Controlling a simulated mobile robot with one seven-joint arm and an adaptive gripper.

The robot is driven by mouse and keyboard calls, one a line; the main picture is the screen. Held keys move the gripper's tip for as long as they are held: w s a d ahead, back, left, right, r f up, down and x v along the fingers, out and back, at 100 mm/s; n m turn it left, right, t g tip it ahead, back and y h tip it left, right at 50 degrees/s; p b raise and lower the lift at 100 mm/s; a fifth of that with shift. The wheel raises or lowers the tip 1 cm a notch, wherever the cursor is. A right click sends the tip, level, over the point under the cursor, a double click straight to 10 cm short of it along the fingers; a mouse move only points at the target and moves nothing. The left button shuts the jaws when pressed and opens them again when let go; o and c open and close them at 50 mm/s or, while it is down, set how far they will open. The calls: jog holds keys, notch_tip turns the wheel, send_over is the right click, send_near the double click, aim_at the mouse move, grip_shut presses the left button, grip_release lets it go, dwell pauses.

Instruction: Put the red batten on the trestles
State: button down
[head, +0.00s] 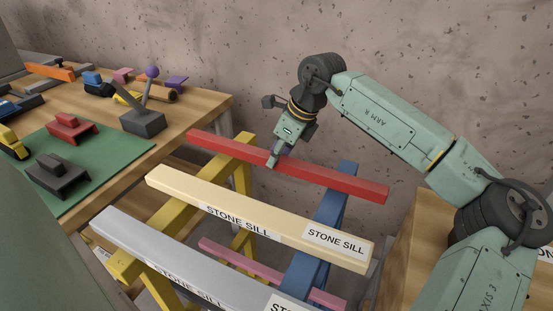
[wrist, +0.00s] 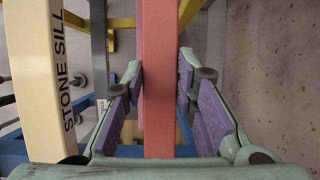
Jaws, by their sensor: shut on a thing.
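The red batten (head: 340,181) is a long, straight bar lying across the far ends of the yellow trestle (head: 180,212) and the blue trestle (head: 336,207). I cannot tell whether it rests on them or hangs just above. My gripper (head: 276,158) points down and is shut on the red batten near its middle. In the wrist view the batten (wrist: 158,70) runs straight between my purple-padded fingers. A cream sill (head: 275,218) and a grey sill (head: 140,250), both labelled STONE SILL, lie across the trestles, nearer and roughly parallel to the batten.
A pink bar (head: 226,254) shows lower down between the trestles. A concrete wall (head: 220,45) stands behind. A wooden surface (head: 410,215) is at right.

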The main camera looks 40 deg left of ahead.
jog(key=shift+f, duration=1.1)
jog(key=shift+f, duration=0.25)
jog(key=c, duration=1.3)
grip_release()
jog(key=shift+r, duration=0.1)
jog(key=b+v, duration=0.1)
jog(key=v, duration=1.1)
jog(key=shift+r, duration=0.15)
